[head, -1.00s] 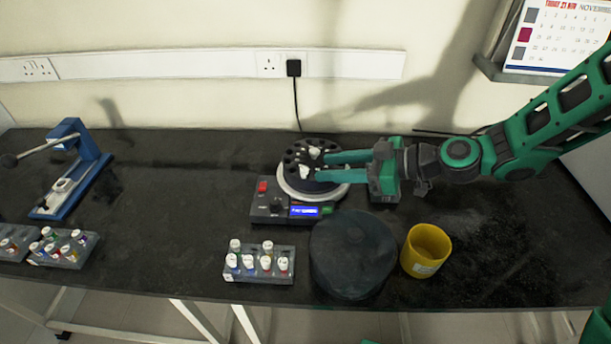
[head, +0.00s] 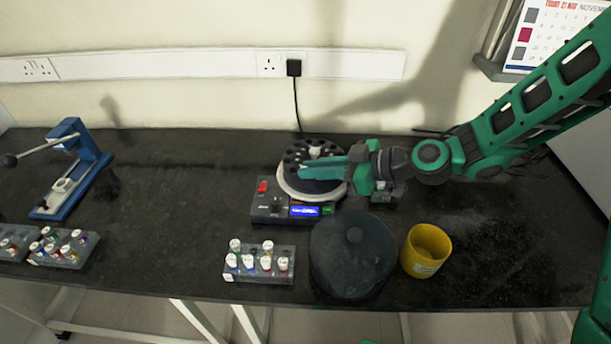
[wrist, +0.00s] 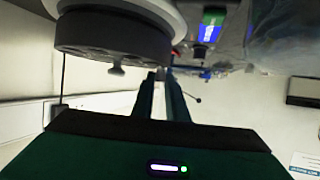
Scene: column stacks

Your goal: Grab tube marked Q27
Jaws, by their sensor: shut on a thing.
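My gripper (head: 303,170) reaches in from the right over the dark round rotor of the centrifuge (head: 295,157). Its green fingers are close together, shut on a tube that they largely hide in the head view. In the wrist view my gripper (wrist: 160,76) has a pale strip between its fingers; I cannot tell whether that is the tube or the wall behind. The rotor also shows in the wrist view (wrist: 105,42), upside down at upper left, with one small knob-like piece standing out of it. No Q27 marking can be read in either view.
A grey rack (head: 258,276) with several capped tubes stands in front. A dark round lid (head: 350,262) and a yellow cup (head: 426,250) stand right of it. More tube racks (head: 68,262) and a blue press (head: 90,160) are at left. Bench between is clear.

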